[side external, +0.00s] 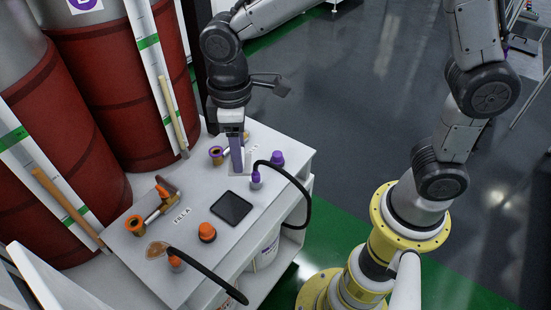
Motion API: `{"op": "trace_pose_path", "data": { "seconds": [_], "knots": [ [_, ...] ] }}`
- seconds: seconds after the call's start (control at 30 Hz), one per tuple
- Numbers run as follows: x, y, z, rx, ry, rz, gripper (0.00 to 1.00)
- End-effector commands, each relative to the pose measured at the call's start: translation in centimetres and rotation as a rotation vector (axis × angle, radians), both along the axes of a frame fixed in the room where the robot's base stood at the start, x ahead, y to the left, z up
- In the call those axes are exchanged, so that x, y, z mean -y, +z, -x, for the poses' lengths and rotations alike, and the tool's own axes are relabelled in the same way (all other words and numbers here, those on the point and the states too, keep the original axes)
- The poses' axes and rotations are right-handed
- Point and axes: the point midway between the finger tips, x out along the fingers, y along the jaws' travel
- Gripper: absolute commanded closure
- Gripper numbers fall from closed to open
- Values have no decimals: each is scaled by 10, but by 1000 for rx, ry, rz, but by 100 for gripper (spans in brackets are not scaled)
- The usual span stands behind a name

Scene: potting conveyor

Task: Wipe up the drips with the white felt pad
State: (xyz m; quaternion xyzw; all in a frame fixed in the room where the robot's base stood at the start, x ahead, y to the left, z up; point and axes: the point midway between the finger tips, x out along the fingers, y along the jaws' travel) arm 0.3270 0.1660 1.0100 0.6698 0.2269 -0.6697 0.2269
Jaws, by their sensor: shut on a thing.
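My gripper (235,138) points down over the far part of the white bench top and is shut on an upright grey-purple piece (237,160). A pale, flat whitish patch (242,172) shows at the foot of this piece. I cannot tell whether it is the white felt pad or a label, nor whether the held piece touches it. A brown wet-looking spot (157,249) lies near the front left of the bench, beside an orange-collared nozzle (176,263) on a black hose. No other drips can be made out at this size.
The bench (190,245) also holds a dark square plate (231,207), an orange-capped piece (207,232), an orange-ended tool (150,212) and a purple-capped piece (277,158). A purple-collared hose (290,178) hangs over the right edge. Red drums (62,142) stand at the left.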

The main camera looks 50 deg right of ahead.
Motion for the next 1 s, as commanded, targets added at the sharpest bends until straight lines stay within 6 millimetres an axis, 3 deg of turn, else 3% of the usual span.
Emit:
{"op": "trace_pose_path", "data": {
  "seconds": [0.2, 0.5, 0.8, 1.0],
  "knots": [
    [-51, 7, -58, -1, -334, 1, 89],
    [-122, -13, -113, -2, -642, 3, 89],
    [-184, -66, -138, -2, -686, 3, 89],
    [-196, -98, -131, -1, -661, 1, 89]
  ]
}}
